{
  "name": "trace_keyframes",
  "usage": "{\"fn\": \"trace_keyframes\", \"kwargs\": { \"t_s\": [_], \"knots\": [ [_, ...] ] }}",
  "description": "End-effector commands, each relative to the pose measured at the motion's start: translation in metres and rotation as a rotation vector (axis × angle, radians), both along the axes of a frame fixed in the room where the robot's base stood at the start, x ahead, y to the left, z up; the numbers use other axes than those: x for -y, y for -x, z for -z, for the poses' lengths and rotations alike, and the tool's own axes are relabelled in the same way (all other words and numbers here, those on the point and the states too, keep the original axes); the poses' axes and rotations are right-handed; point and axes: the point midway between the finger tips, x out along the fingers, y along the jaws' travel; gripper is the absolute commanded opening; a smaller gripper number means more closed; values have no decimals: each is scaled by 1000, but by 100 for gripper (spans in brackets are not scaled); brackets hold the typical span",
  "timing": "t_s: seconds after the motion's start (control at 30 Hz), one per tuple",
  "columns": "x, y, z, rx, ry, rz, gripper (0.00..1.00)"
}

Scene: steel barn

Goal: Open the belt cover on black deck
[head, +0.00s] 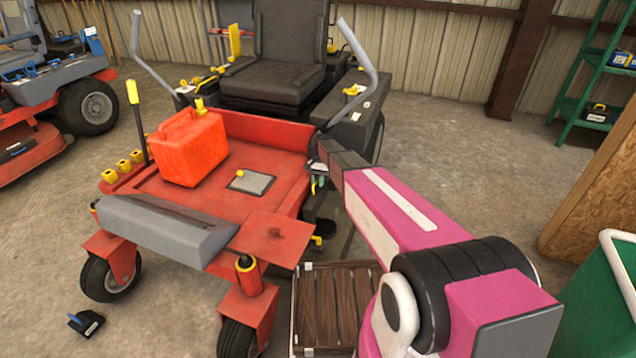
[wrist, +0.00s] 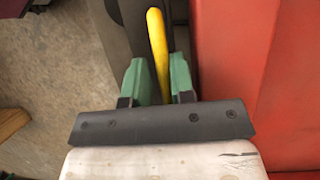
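My gripper (head: 317,185) is low at the right side of the red mower (head: 225,200). In the wrist view, the green fingers of my gripper (wrist: 158,80) are apart, with a yellow bar-shaped handle (wrist: 157,40) standing between them. The handle runs close along the right finger, and a small gap shows on the left. Dark parts of what looks like the black deck (wrist: 125,25) lie beneath and beside the handle. The belt cover cannot be made out clearly; my arm and the red body hide most of that area in the head view.
The mower's red side wall (wrist: 250,70) rises close on the right in the wrist view. A red fuel can (head: 190,148) stands on the mower floor. A slatted wooden crate (head: 335,305) is near my arm. A green shelf (head: 590,75) stands far right. Open concrete lies right of the mower.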

Motion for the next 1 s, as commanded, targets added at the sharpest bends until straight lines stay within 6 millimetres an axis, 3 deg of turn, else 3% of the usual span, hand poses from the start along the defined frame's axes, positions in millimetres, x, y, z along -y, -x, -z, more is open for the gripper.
{"fn": "trace_keyframes", "kwargs": {
  "t_s": [0.37,0.8,1.0],
  "knots": [
    [1,-3,-6,0,1,0,22],
    [7,-26,-62,2,1,0,22],
    [8,-28,-69,-1,0,0,22]
  ]
}}
